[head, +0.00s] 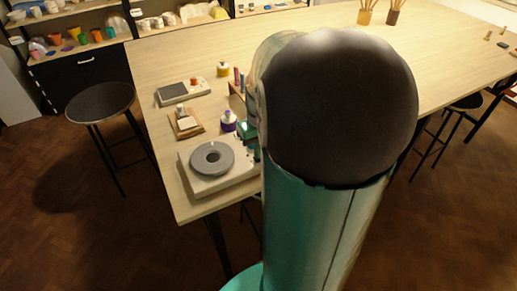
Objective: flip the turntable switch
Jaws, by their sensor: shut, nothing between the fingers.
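The turntable (206,177) is a pale box with a round grey platter (212,158) on top. It stands at the near left corner of the wooden table. I cannot make out its switch at this size. My large teal arm with a dark rounded joint fills the middle of the view and covers part of the table. My gripper (251,153) shows only in part at the left edge of the arm, close to the turntable's right back corner. It looks shut and empty. I cannot tell whether it touches the turntable.
Behind the turntable are a purple and white bottle (229,122), a small item on a wooden board (186,125), a grey flat device (172,93) and a yellow jar (223,70). A dark stool (101,101) stands left of the table (285,28). Shelves with pots line the back.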

